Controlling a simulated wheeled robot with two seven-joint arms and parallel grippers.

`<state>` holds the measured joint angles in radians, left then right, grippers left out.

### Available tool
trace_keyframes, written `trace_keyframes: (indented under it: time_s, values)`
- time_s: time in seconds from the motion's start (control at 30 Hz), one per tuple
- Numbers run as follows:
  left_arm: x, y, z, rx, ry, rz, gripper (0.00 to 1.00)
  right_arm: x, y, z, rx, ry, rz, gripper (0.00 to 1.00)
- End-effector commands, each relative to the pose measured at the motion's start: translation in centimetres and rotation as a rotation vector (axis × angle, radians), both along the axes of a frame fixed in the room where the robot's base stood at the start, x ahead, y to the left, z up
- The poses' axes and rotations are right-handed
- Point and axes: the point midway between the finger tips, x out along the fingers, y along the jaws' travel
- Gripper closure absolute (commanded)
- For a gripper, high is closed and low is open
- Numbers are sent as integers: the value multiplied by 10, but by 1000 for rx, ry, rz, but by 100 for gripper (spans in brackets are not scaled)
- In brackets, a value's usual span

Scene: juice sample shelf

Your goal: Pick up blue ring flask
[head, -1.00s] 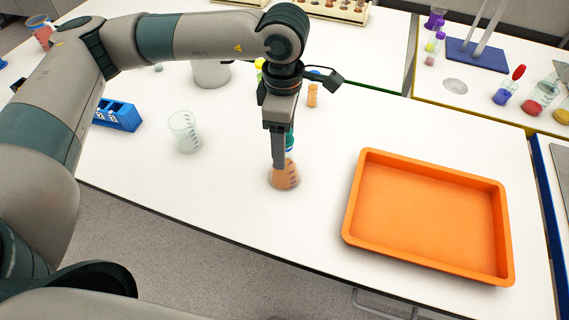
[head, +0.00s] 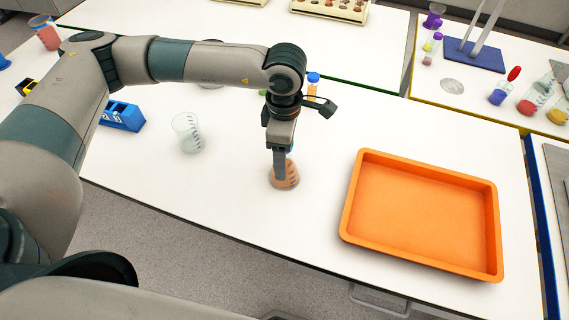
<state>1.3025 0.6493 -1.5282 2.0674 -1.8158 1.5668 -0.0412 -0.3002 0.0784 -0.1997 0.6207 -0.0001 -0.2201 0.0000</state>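The flask (head: 287,178) stands upright on the white table, with orange-brown liquid inside and dark marks on its wall. A small bit of blue shows at its neck, beside the finger; the rest of the neck is hidden. My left gripper (head: 280,174) points straight down over the flask, with its finger in front of the neck. I see the fingers edge-on, so I cannot tell whether they are open or shut on it. My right gripper is not in view.
An orange tray (head: 350,205) lies to the right. A clear beaker (head: 187,133) and a blue rack (head: 122,117) stand to the left. A blue-capped bottle (head: 313,78) is behind my wrist. The table between flask and tray is clear.

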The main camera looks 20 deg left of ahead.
Motion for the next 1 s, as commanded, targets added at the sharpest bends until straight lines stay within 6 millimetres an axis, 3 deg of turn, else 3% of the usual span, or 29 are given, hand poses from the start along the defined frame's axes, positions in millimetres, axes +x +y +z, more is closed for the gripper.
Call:
trace_keyframes:
  time_s: [0.37,0.43,0.67,1.0]
  values:
    - [0,0,0,0,0,0,35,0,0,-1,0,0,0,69]
    - [0,0,0,0,0,0,45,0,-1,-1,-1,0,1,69]
    - [0,0,0,0,0,0,100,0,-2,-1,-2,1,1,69]
    - [0,0,1,-1,-1,0,100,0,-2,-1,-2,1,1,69]
